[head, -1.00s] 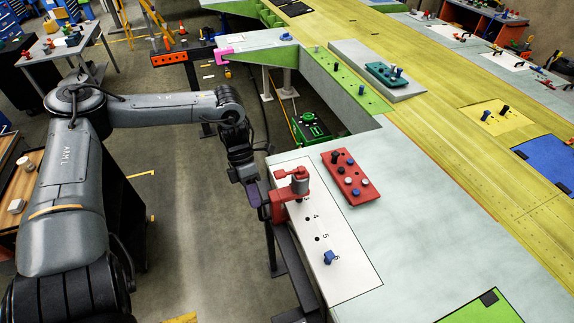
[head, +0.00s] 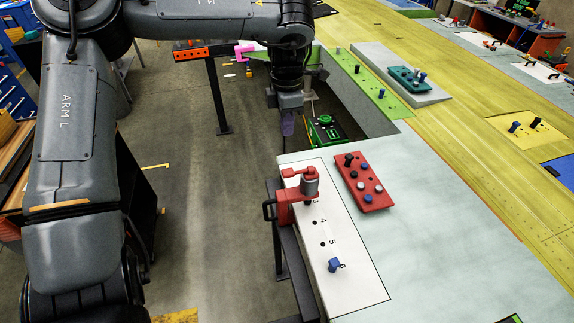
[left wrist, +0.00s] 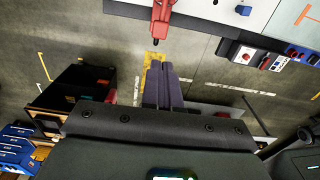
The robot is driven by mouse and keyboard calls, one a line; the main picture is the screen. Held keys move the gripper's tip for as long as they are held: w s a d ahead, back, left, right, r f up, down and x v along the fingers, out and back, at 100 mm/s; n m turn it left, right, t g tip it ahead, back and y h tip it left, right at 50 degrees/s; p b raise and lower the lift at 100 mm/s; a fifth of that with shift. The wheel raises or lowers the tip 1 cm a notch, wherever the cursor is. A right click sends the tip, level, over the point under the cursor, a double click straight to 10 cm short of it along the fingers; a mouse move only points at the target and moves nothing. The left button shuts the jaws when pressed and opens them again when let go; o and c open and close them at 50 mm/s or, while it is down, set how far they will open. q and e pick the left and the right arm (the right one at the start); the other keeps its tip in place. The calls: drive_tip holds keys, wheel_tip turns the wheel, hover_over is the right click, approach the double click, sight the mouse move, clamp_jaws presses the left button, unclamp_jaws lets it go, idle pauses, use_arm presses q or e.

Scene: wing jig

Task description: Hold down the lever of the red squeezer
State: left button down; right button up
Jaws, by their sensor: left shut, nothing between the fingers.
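The red squeezer (head: 284,212) is clamped at the left edge of the white numbered strip (head: 350,292), with a grey cylinder in its upper part. In the left wrist view the red squeezer (left wrist: 160,22) shows at the top, beyond the fingertips. My left gripper (head: 288,128) hangs beyond the squeezer, apart from it, above the floor gap. Its purple fingers (left wrist: 162,66) are shut together and empty. My right gripper is in no view.
A red block with knobs (head: 364,182) lies right of the squeezer. A blue peg (head: 334,265) stands near the strip's near end. A green case (head: 326,132) sits low near my left gripper. The floor left of the strip is open.

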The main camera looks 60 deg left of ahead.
use_arm(q)
drive_tip(key=p, duration=0.2)
hover_over(287, 171)
wheel_tip(287, 171, down, 12)
drive_tip(key=shift+s+d, duration=0.15)
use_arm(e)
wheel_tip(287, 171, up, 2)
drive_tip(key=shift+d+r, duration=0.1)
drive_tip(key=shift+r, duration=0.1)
use_arm(q)
drive_tip(key=shift+f+p, duration=0.35)
drive_tip(key=shift+f, duration=0.65)
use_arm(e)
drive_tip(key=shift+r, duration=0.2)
use_arm(q)
drive_tip(key=shift+f, duration=0.1)
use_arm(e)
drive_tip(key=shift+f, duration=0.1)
